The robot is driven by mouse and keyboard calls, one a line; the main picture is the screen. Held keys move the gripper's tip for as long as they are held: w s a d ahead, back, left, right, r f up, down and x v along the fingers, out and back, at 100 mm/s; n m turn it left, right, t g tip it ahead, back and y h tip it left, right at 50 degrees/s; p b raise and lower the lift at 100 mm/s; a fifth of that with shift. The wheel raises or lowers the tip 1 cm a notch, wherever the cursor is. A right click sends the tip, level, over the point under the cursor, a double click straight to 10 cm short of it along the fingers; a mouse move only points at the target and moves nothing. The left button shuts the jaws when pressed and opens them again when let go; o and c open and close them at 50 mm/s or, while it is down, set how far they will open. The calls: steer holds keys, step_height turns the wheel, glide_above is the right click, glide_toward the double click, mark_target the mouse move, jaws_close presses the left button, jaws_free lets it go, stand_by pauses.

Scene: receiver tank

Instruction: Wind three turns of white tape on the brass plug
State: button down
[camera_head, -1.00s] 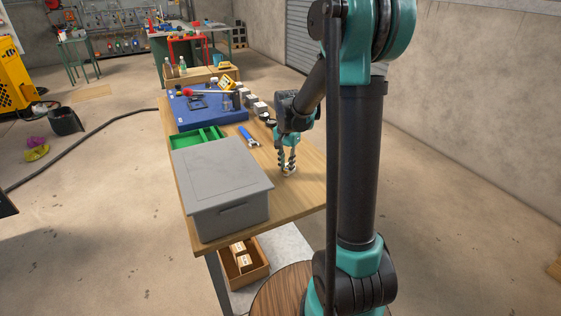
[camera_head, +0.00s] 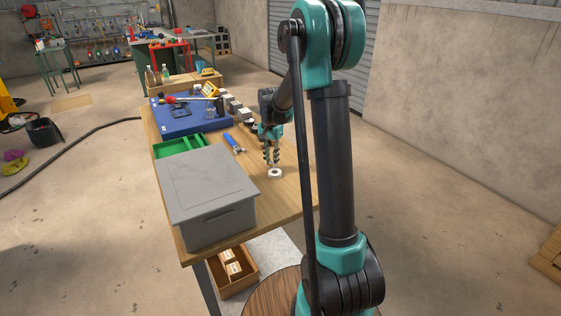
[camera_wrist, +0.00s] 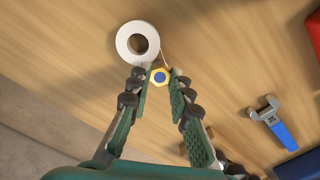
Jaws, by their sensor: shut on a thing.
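The brass plug (camera_wrist: 159,76) shows in the wrist view as a yellow hexagon with a blue centre. It sits between the tips of my gripper (camera_wrist: 160,77), which is shut on it. The white tape roll (camera_wrist: 137,43) lies flat on the wooden table just beyond the fingertips. A thin pale strip runs from the roll's right side toward the plug. Any tape on the plug is too small to tell. In the head view my gripper (camera_head: 272,162) points down just behind the roll (camera_head: 275,174); the plug is not clear there.
A blue-handled wrench (camera_wrist: 274,125) lies to the right in the wrist view. In the head view a grey box (camera_head: 205,195), a green tray (camera_head: 180,146) and a blue mat (camera_head: 180,123) stand left of my gripper. Bare table (camera_head: 285,203) is in front of the roll.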

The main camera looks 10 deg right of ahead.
steer(key=shift+s+a+r, duration=0.2)
steer(key=shift+a, duration=0.3)
steer(key=shift+s+a+r, duration=0.15)
steer(key=shift+s+a, duration=0.05)
steer(key=shift+a, duration=0.3)
steer(key=shift+r, duration=2.65)
steer(key=shift+d, duration=0.1)
